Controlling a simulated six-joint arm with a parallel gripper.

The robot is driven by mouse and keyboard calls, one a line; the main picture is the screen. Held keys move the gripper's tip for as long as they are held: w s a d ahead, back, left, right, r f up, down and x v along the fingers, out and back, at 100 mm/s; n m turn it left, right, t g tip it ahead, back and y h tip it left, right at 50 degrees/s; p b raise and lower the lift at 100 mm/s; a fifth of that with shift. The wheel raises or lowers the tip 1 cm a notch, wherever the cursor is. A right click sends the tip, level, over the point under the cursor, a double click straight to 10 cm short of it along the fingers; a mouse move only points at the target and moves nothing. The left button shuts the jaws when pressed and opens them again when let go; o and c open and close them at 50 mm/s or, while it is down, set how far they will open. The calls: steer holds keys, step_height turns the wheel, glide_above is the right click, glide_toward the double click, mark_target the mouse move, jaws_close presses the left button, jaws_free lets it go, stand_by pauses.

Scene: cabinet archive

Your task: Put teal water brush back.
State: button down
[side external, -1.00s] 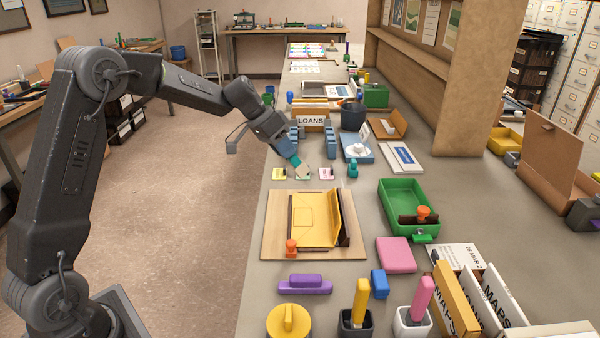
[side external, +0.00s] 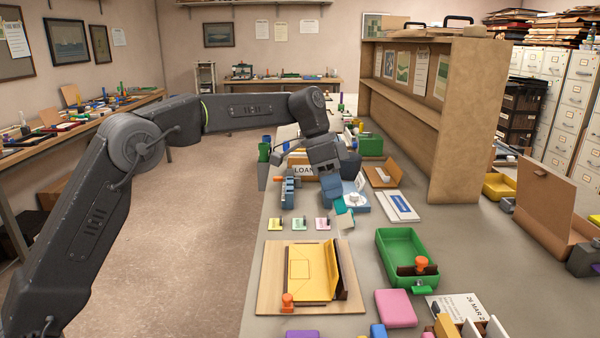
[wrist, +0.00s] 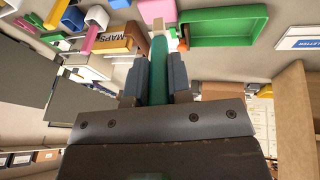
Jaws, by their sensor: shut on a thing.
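The teal water brush (wrist: 158,70) is clamped between the two fingers of my gripper (wrist: 159,88) in the wrist view, with a pale tip at its far end. In the side view my gripper (side external: 331,187) is above the bench, to the right of the small cards. The teal brush (side external: 340,206) shows below it, its pale tip slanting down towards the bench. Teal also shows just to the right of the brush; I cannot tell whether it is a separate piece. The exact gap between tip and bench is unclear.
Yellow, green and pink cards (side external: 299,224) lie to the left of the brush. A wooden board (side external: 265,290) with a yellow folder is in front, and a green tray (side external: 382,245) is front right. A blue tray with a white item is close behind. A tall wooden shelf stands right.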

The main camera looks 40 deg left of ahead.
steer(key=s+d+m+g+y, duration=0.1)
steer(key=s+d+m, duration=0.3)
steer(key=d, duration=0.6)
steer(key=s+d+m+g+y, duration=0.1)
steer(key=s+d+m+y, duration=0.15)
steer(key=d+m, duration=0.55)
steer(key=s+d+f+m, duration=0.2)
steer(key=s+d, duration=0.3)
steer(key=d, duration=0.2)
steer(key=s+d+f+m+t, duration=0.1)
steer(key=s+d+f+m, duration=0.1)
steer(key=s+d, duration=0.4)
steer(key=shift+d+f+m+y, duration=0.45)
steer(key=shift+d+m, duration=0.15)
steer(key=shift+d, duration=0.1)
steer(key=shift+f, duration=2.75)
steer(key=shift+f, duration=0.1)
steer(key=shift+f, duration=2.2)
steer(key=shift+c, duration=0.8)
jaws_free()
